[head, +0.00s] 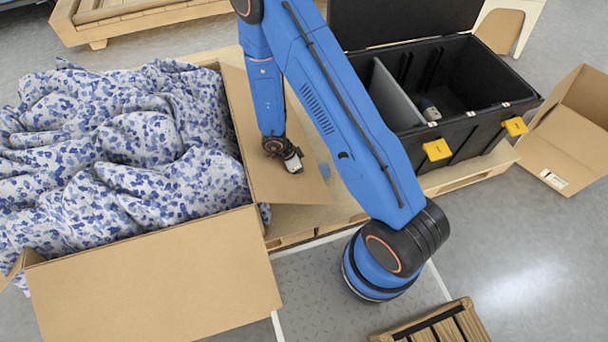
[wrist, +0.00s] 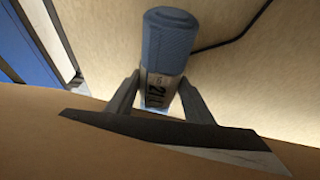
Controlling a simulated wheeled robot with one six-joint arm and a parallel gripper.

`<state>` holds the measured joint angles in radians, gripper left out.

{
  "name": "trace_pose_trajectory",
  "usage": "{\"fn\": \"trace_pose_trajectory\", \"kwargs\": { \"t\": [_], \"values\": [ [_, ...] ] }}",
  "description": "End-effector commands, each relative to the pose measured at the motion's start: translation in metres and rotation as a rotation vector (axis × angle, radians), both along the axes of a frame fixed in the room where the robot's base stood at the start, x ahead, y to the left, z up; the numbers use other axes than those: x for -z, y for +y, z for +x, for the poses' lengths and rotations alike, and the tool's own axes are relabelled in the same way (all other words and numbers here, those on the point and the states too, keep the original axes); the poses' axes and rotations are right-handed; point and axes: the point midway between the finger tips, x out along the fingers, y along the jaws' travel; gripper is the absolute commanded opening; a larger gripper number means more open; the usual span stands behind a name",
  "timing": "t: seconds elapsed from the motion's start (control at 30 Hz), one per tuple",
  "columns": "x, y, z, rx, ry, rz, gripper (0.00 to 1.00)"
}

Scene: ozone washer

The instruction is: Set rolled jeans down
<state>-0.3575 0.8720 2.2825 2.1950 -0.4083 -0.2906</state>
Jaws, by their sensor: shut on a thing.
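Blue-patterned fabric (head: 110,150) fills the cardboard box on the left. An open black case (head: 480,125) with a divider and yellow latches stands on a pallet at right, a small item (head: 430,110) inside. An open carton (head: 570,135) lies far right. Brown flap crosses the wrist view's foreground.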

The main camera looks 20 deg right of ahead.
Motion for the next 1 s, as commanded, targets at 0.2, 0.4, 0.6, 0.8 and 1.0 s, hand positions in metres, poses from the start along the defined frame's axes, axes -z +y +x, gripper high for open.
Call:
{"fn": "trace_pose_trajectory", "kwargs": {
  "t": [0.2, 0.4, 0.6, 0.8, 1.0],
  "values": [
    [0.02, 0.0, 0.0, 0.0, 0.0, 0.0, 0.14],
    [0.022, 0.0, 0.001, 0.0, -0.001, 0.001, 0.14],
    [0.024, 0.0, 0.0, 0.001, 0.0, 0.0, 0.14],
    [0.024, 0.0, 0.0, 0.001, -0.001, 0.001, 0.66],
    [0.024, 0.0, 0.0, 0.001, -0.001, 0.001, 0.66]
  ]
}}
